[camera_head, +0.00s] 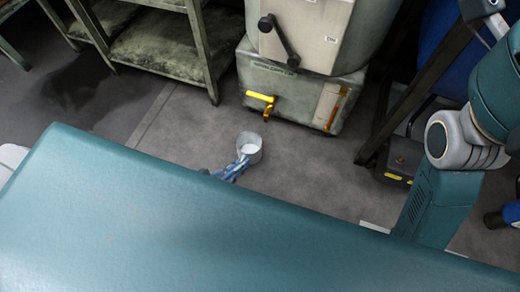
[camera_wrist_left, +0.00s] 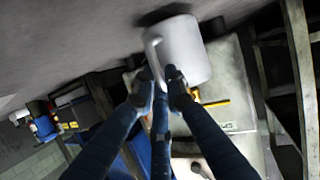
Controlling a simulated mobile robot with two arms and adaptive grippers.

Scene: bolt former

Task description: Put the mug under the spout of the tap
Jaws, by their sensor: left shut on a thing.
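A light grey mug (camera_head: 249,147) is held over the floor in front of the machine's base, its opening facing up toward the head camera. My left gripper (camera_head: 236,169) is at the mug's near side. In the left wrist view the gripper (camera_wrist_left: 160,88) is shut on the handle of the mug (camera_wrist_left: 184,48); the fingers partly hide the handle. The yellow tap (camera_head: 262,101) sticks out low on the machine's front, beyond the mug and apart from it. Part of it shows in the left wrist view (camera_wrist_left: 216,103) behind the fingers. My right gripper is not seen.
The grey machine base (camera_head: 300,95) stands at the back, with a shelf rack (camera_head: 165,45) to its left. A dark box (camera_head: 399,160) and a slanted dark post (camera_head: 425,80) are at the right. The floor between mug and tap looks clear.

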